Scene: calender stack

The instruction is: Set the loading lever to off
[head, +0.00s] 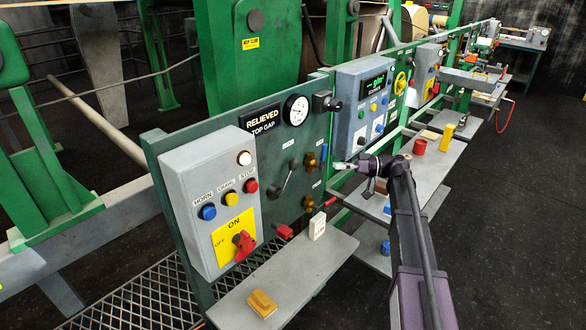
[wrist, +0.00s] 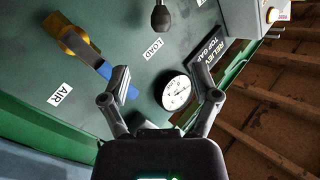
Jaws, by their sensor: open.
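The loading lever (head: 285,178), dark with a round knob, is on the green panel in the head view, below a small label and tilted up and to the right. In the wrist view only its black knob (wrist: 161,18) and a bit of shaft show at the top edge, near the LOAD label (wrist: 153,48); its pivot is out of view. My gripper (head: 338,166) is open and empty, to the right of the lever and apart from it. In the wrist view my gripper (wrist: 167,82) faces the panel, with the lever knob beyond its fingertips.
A brass valve with a blue handle (wrist: 118,82) lies close to one finger, near the AIR label (wrist: 61,98). A round gauge (wrist: 176,92) shows between the fingers. A grey control box (head: 215,200) stands left of the lever. A shelf (head: 310,262) juts out below.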

